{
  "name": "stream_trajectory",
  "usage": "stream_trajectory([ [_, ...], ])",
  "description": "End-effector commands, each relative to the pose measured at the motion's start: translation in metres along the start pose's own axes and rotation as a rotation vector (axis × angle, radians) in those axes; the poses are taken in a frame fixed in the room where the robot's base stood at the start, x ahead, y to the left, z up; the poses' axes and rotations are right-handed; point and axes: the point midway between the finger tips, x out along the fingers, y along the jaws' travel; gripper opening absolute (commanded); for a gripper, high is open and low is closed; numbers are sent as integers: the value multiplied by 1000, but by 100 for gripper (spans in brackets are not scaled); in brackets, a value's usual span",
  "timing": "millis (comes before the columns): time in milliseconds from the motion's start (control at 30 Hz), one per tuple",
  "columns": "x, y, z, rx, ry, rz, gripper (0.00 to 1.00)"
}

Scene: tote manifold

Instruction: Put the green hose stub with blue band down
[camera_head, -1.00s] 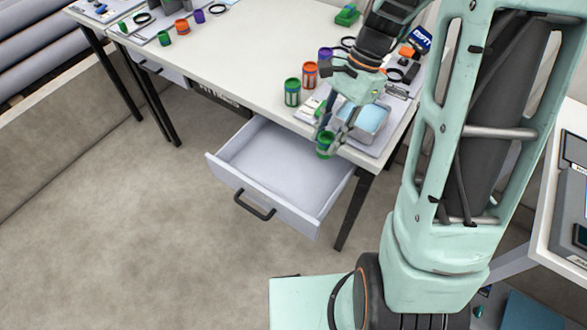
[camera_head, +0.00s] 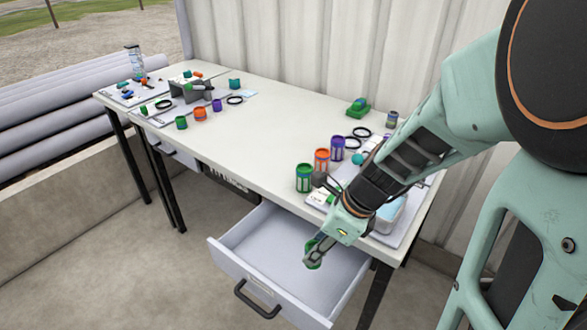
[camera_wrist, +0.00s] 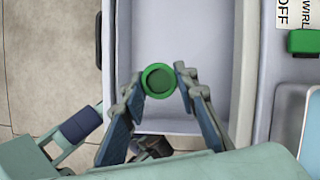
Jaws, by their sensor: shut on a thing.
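My gripper (camera_head: 318,250) is shut on the green hose stub (camera_head: 313,258), holding it above the open white drawer. In the wrist view, the green hose stub (camera_wrist: 158,80) shows its round open end between the two fingertips (camera_wrist: 159,82). Its blue band cannot be made out now. The drawer (camera_head: 258,245) is pulled out below the table front, and the part of its floor that shows is bare. In the wrist view, the drawer (camera_wrist: 180,30) lies beneath the stub, and my fingers hide part of its near end.
A green canister (camera_head: 304,178), an orange one (camera_head: 322,161) and a purple one (camera_head: 338,148) stand on the white table (camera_head: 255,130). A tray with a light blue inside (camera_head: 392,212) stands right of my gripper. The table's middle is clear.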

Motion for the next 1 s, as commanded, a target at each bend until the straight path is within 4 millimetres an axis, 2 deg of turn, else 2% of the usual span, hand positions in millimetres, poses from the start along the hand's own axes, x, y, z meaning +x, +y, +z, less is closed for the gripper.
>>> stream_trajectory([
  [100, 25, -13, 18, -4, 0, 5, 0],
  [300, 66, -27, 26, 0, 0, 4, 0],
  [667, 93, -37, 34, -2, -1, 3, 0],
  [833, 118, -37, 22, 1, 0, 2, 0],
  [1000, 119, -37, 22, -2, -1, 0, 0],
])
